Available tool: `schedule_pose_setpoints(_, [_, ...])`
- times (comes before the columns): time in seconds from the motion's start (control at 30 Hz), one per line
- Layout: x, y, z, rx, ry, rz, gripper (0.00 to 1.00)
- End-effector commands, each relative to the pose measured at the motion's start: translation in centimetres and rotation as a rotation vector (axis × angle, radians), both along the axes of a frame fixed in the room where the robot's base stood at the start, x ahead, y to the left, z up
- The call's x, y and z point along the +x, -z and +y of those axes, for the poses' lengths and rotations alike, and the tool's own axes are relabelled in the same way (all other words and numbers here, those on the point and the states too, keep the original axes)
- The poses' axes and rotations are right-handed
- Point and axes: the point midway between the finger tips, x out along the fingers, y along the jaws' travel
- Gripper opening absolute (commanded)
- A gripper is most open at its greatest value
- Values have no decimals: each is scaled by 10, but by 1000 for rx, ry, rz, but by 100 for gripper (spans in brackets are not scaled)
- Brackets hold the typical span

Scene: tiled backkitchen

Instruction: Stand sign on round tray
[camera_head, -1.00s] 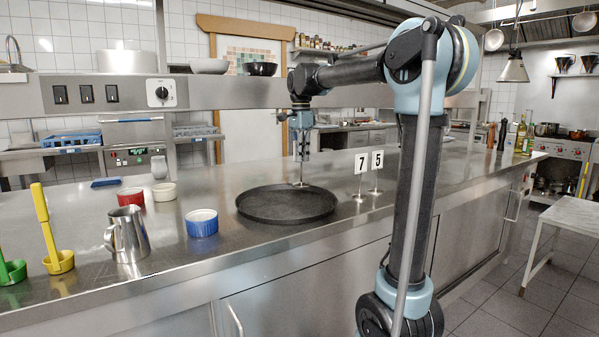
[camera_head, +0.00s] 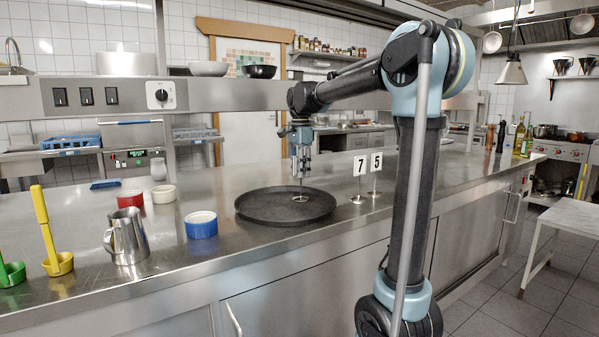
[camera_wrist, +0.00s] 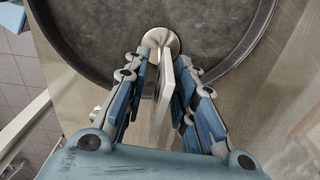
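The round tray (camera_head: 262,212) is dark and lies flat on the steel counter. My gripper (camera_head: 301,172) is over its right part, pointing down. The sign looks about upright. Its face is hidden by the fingers. The wrist view also shows the tray (camera_wrist: 215,35).
Signs numbered 7 (camera_head: 359,168) and 5 (camera_head: 376,162) stand on the counter just right of the tray.

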Motion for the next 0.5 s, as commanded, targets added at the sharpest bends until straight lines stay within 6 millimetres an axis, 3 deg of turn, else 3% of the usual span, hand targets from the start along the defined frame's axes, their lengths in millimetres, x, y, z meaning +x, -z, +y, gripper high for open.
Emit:
schedule_pose_setpoints(0.27, [0, -2, 1, 0, -1, 0, 25])
schedule_pose_setpoints(0.5, [-1, -30, 1, 0, -2, 0, 25])
